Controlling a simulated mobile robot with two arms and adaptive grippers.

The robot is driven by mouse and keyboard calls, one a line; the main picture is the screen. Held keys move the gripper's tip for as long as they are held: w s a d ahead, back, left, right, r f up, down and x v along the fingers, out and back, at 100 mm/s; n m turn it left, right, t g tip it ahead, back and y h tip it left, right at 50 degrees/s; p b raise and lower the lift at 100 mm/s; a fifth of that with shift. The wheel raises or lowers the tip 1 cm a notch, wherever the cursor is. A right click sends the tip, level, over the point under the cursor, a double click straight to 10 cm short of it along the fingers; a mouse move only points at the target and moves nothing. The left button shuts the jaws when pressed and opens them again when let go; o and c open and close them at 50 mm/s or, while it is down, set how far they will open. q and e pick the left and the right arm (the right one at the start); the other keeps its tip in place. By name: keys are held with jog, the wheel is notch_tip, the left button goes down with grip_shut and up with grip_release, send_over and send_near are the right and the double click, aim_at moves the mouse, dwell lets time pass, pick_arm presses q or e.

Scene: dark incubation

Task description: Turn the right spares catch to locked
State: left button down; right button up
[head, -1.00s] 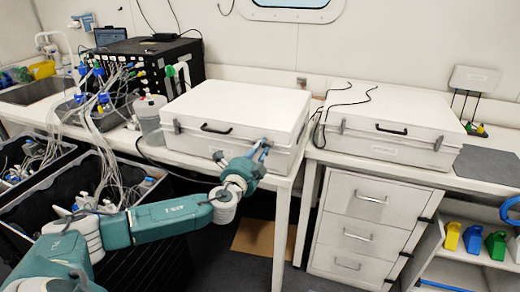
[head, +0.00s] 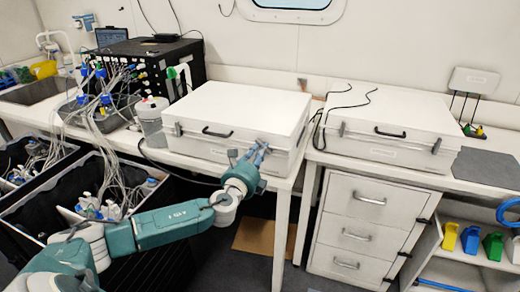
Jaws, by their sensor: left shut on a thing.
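My left gripper (head: 260,150) is at the front of the left white case (head: 245,103), near its lower right side. It is shut on a small part there, which I take to be the case's right catch; the fingers hide it, so its angle cannot be told. The case's left catch (head: 178,129) shows on the front left, and a black handle (head: 216,133) sits between. The case lid is down. The labels are too small to read. My right gripper is not in view.
A second white case (head: 395,112) stands to the right, with its own catches (head: 436,145). A drawer unit (head: 365,225) is below it. Tangled cables and bins (head: 110,185) lie at the left. A dark mat (head: 487,167) lies at the right.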

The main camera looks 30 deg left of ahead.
pick_arm(q)
jog(key=shift+r+m+p, duration=0.1)
jog(key=shift+m+p, duration=2.3)
jog(key=shift+m, duration=2.5)
jog(key=c, duration=1.6)
grip_release()
jog(key=shift+a, duration=0.1)
jog(key=v, duration=1.2)
jog(key=shift+s, duration=0.1)
